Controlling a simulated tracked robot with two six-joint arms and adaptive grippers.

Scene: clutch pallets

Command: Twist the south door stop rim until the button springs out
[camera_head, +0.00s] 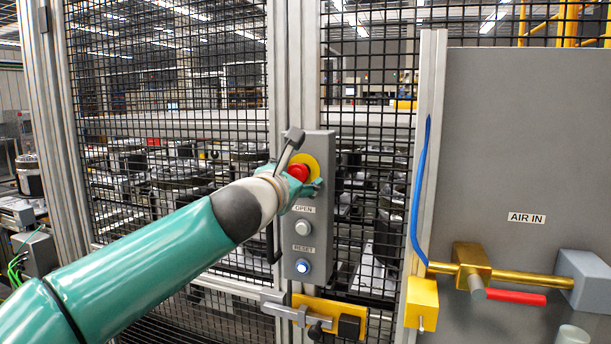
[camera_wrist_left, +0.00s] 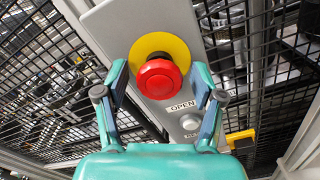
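The red stop button (camera_head: 299,172) sits on a yellow round plate (camera_head: 309,161) at the top of a grey control box (camera_head: 318,230) on the fence post. In the left wrist view the red button (camera_wrist_left: 159,79) and its yellow disc (camera_wrist_left: 170,48) show whole. My left gripper (camera_head: 303,160) is at the button, partly covering it in the head view. In the left wrist view its two fingers (camera_wrist_left: 160,95) stand wide apart, one on each side of the button, with gaps between them and the red rim. My right gripper is in neither view.
Below the stop are a white OPEN button (camera_head: 302,227) and a lit blue RESET button (camera_head: 303,266). A yellow latch (camera_head: 330,313) is under the box. Mesh fence surrounds it. To the right is a grey panel (camera_head: 520,150) with a brass air pipe and red-handled valve (camera_head: 515,297).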

